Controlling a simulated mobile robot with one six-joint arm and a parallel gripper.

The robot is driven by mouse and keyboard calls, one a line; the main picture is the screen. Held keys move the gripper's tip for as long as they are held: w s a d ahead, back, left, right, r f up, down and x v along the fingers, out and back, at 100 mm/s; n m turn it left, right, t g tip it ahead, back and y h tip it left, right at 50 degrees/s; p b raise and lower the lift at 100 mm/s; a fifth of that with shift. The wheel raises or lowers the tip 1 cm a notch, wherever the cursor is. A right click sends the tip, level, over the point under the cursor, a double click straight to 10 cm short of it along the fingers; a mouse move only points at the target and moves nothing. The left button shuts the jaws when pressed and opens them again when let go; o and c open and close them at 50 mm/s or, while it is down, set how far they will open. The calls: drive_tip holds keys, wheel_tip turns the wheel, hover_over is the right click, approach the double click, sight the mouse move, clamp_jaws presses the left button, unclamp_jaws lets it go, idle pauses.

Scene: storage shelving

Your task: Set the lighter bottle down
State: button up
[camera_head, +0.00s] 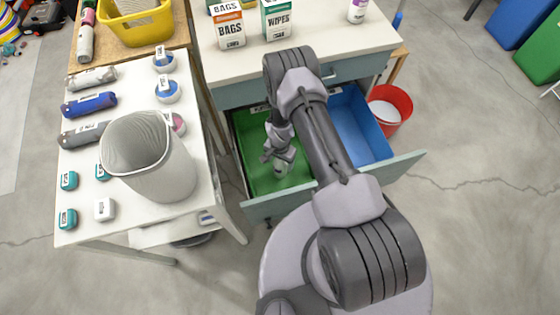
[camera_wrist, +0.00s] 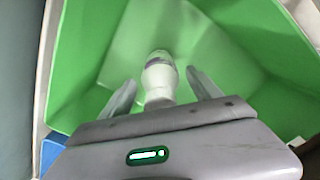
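A pale bottle (camera_wrist: 160,80) stands in the green bin (camera_wrist: 225,45) of the open drawer and looks upright in the wrist view. In the head view its pale body (camera_head: 281,168) shows just under my gripper (camera_head: 279,152). My gripper, also in the wrist view (camera_wrist: 160,84), points down into the bin. Its two fingers are apart, one on each side of the bottle, with a visible gap to it on both sides. The bottle's lower end is hidden behind the gripper body in the wrist view. I cannot compare weights by sight.
A blue bin (camera_head: 362,130) sits beside the green one in the drawer (camera_head: 395,170). The white counter (camera_head: 315,45) above holds boxes and a white bottle (camera_head: 357,10). A crowded table (camera_head: 85,215) with a grey bin (camera_head: 165,165) stands left. A red bucket (camera_head: 400,98) is at right.

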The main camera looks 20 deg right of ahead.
wheel_tip(320, 180, up, 12)
drive_tip(key=p, duration=0.5)
drive_tip(key=shift+f, duration=0.15)
drive_tip(key=w+r+n+t, duration=0.1)
drive_tip(key=w+r, duration=0.1)
drive_tip(key=r, duration=0.9)
drive_tip(key=w+r+t, duration=0.1)
drive_tip(key=w+r, duration=0.2)
drive_tip(key=r, duration=0.8)
drive_tip(key=s+a+r+n+t, duration=0.1)
drive_tip(key=s+r, duration=0.1)
drive_tip(key=r, duration=0.6)
drive_tip(key=s+r, duration=0.3)
drive_tip(key=r, duration=0.6)
drive_tip(key=s+a+r+n+t+y, duration=0.1)
drive_tip(key=s+r, duration=0.5)
drive_tip(key=s, duration=0.3)
drive_tip(key=s+a+r+n+t+y, duration=0.1)
drive_tip(key=s+a+r, duration=0.1)
drive_tip(key=s+r, duration=0.5)
drive_tip(key=s, duration=0.3)
drive_tip(key=shift+r+n+t, duration=0.15)
drive_tip(key=shift+n+t, duration=0.15)
drive_tip(key=shift+t, duration=0.1)
